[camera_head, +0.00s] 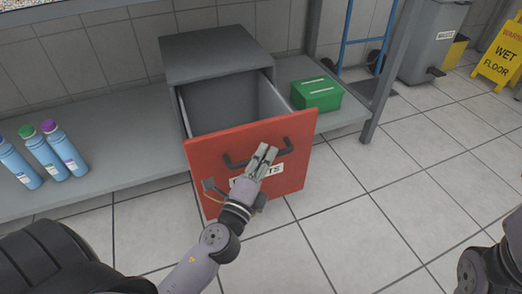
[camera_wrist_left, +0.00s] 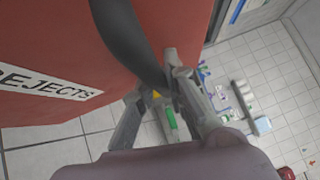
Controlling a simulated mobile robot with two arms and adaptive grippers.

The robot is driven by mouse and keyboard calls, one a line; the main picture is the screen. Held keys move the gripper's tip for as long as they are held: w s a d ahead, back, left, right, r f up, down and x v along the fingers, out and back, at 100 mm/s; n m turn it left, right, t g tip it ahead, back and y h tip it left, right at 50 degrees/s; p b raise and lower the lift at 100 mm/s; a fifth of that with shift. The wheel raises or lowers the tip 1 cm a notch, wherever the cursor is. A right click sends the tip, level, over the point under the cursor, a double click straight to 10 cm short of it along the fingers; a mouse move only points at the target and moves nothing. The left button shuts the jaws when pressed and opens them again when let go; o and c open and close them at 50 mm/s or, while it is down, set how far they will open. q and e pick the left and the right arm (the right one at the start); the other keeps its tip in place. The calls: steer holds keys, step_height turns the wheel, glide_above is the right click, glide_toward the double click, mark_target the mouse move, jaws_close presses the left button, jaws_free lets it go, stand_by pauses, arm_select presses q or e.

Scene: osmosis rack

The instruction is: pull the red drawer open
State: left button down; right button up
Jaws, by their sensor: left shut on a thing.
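The red drawer (camera_head: 222,160) stands pulled well out of its grey cabinet (camera_head: 215,55), and its grey inside shows. Its front carries a dark bar handle (camera_head: 240,161) and a white label, which reads "REJECTS" in the left wrist view (camera_wrist_left: 45,86). My left gripper (camera_head: 264,153) is at the handle, in front of the drawer, with its fingers shut on the bar. In the left wrist view the dark handle (camera_wrist_left: 130,38) runs down to the fingers (camera_wrist_left: 155,100). My right gripper does not show; only part of my right arm is at the lower right.
A green box (camera_head: 317,94) sits right of the cabinet on the grey shelf (camera_head: 120,170). Several blue bottles (camera_head: 45,152) stand at its left. A grey bin (camera_head: 432,42) and a yellow wet floor sign (camera_head: 500,56) stand at the back right. The tiled floor right of the drawer is clear.

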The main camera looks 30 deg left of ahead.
arm_select(q)
steer(key=shift+f, duration=0.1)
steer(key=c, duration=1.6)
jaws_free()
steer(key=s+f, duration=0.1)
steer(key=s, duration=1.1)
steer(key=shift+d+f, duration=0.3)
steer(key=shift+d, duration=0.15)
steer(key=shift+w, duration=0.1)
